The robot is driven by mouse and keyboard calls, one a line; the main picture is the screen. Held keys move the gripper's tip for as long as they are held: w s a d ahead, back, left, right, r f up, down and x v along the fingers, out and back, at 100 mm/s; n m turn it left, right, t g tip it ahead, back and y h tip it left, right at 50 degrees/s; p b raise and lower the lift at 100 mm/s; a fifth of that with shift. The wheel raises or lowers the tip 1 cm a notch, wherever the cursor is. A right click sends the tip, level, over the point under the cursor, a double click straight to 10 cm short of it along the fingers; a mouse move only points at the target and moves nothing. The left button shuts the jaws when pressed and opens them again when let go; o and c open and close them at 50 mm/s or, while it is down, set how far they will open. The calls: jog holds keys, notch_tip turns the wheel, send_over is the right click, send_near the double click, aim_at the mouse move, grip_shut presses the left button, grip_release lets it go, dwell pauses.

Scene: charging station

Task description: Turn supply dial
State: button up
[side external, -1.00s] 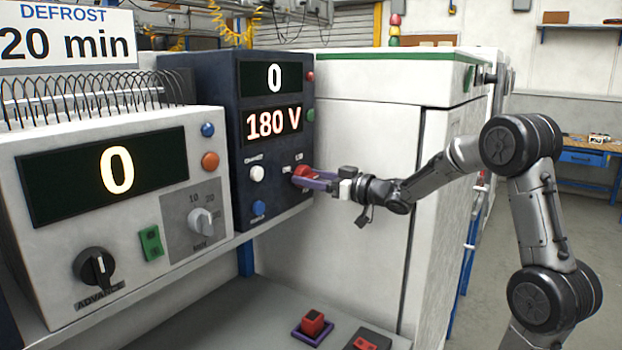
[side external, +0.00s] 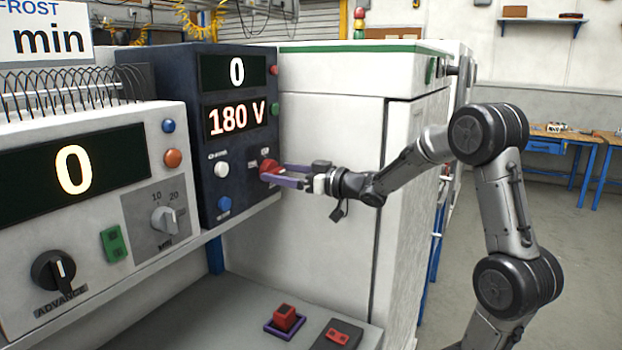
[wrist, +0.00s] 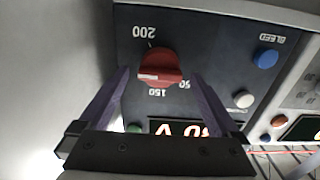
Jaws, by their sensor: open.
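The red supply dial (side external: 268,167) sits on the lower right of the dark blue panel (side external: 212,148), whose displays read 0 and 180 V. In the wrist view the dial (wrist: 161,66) appears upside down, with the marks 200, 150 and 50 around it and a white line on its knob. My gripper (side external: 274,176) reaches the dial from the right. Its purple fingers are open, one on each side of the dial, also in the wrist view (wrist: 161,76), with gaps showing there between fingers and knob. Part of the dial's scale is hidden in the side view.
A white button (side external: 221,170) and a blue button (side external: 224,203) are left of the dial. A white unit with an ADVANCE knob (side external: 53,272) stands further left. A white cabinet (side external: 330,120) rises behind my gripper. A red block (side external: 286,316) sits on the shelf below.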

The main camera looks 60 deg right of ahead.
jog(key=s, duration=1.2)
jog(key=shift+w, duration=0.1)
jog(key=w, duration=1.3)
jog(key=shift+w, duration=0.35)
jog(key=c, duration=1.4)
jog(key=shift+o, duration=0.2)
jog(key=shift+m, duration=0.3)
jog(key=shift+f+m, duration=0.1)
jog(key=shift+m, duration=2.5)
